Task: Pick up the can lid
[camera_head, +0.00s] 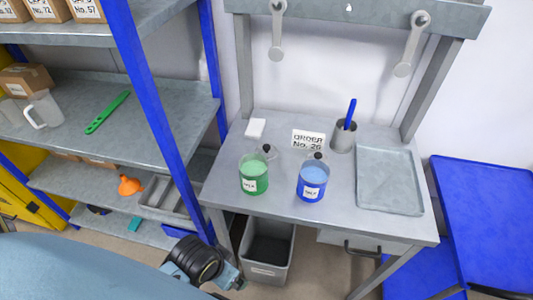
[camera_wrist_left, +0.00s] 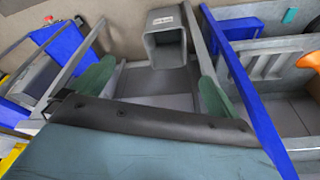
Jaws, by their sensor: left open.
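A green can (camera_head: 254,180) and a blue can (camera_head: 311,184), both with white labels, stand on the grey workbench in the head view. A black knob (camera_head: 266,148) shows behind the green can and another black knob (camera_head: 318,155) at the top of the blue can. They seem to belong to clear lids, whose outlines are too faint to tell exactly how they sit. My left gripper (camera_wrist_left: 157,72) is open and empty in the left wrist view, low in front of the bench and away from the cans. My right gripper is not in view.
The workbench (camera_head: 228,186) also holds an order card (camera_head: 308,139), a cup with a blue-handled tool (camera_head: 343,135) and a grey tray (camera_head: 389,182). A grey bin (camera_head: 267,250) stands below. Blue-framed shelving (camera_head: 150,95) is at left, a blue table (camera_head: 490,205) at right.

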